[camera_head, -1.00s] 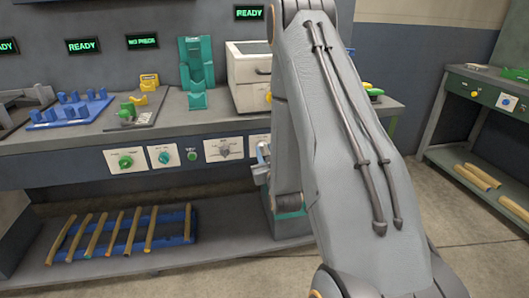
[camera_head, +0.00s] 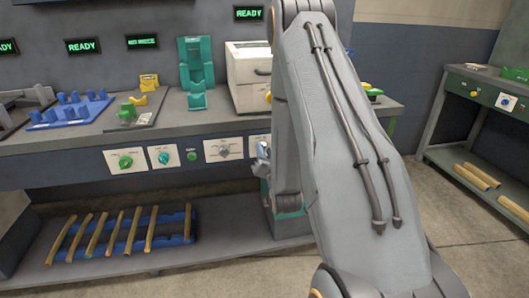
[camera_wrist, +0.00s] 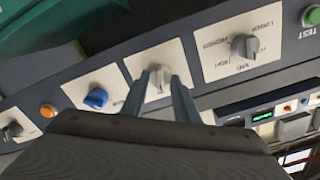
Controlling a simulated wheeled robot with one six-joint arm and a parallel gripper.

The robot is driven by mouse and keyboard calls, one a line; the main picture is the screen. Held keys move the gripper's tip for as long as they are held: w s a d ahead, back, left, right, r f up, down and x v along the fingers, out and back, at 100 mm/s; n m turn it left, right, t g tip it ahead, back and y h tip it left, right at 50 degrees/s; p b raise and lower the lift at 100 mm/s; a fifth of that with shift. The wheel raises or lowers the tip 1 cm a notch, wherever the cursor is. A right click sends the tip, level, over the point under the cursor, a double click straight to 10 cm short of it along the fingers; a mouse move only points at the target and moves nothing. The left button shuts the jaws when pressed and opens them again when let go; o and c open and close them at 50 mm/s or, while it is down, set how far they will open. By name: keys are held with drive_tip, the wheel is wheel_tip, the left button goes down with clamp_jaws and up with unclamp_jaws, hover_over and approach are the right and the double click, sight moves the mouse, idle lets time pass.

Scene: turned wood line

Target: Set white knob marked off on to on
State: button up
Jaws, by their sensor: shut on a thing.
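The white knob (camera_wrist: 157,76) sits on a pale plate (camera_wrist: 139,63) on the dark front panel in the wrist view. My gripper (camera_wrist: 163,88) has its two fingers on either side of this knob, shut on it. The plate's lettering is largely hidden by my fingers, so I cannot read which mark the knob points to. In the head view my arm hides this knob, and only a bit of my gripper (camera_head: 262,150) shows at the arm's left edge.
In the wrist view a grey knob (camera_wrist: 244,46) is on the plate to the right, and a blue knob (camera_wrist: 96,98) and an orange button (camera_wrist: 47,111) are to the left. A green TEST button (camera_wrist: 311,16) is at upper right. A lower shelf (camera_head: 215,257) holds wooden sticks.

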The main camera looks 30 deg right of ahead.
drive_tip(key=shift+m, duration=0.6)
drive_tip(key=o, duration=1.1)
drive_tip(key=shift+c, duration=0.2)
drive_tip(key=shift+s, duration=0.15)
drive_tip(key=v, duration=0.7)
drive_tip(key=shift+s, duration=0.25)
drive_tip(key=shift+a+r, duration=0.1)
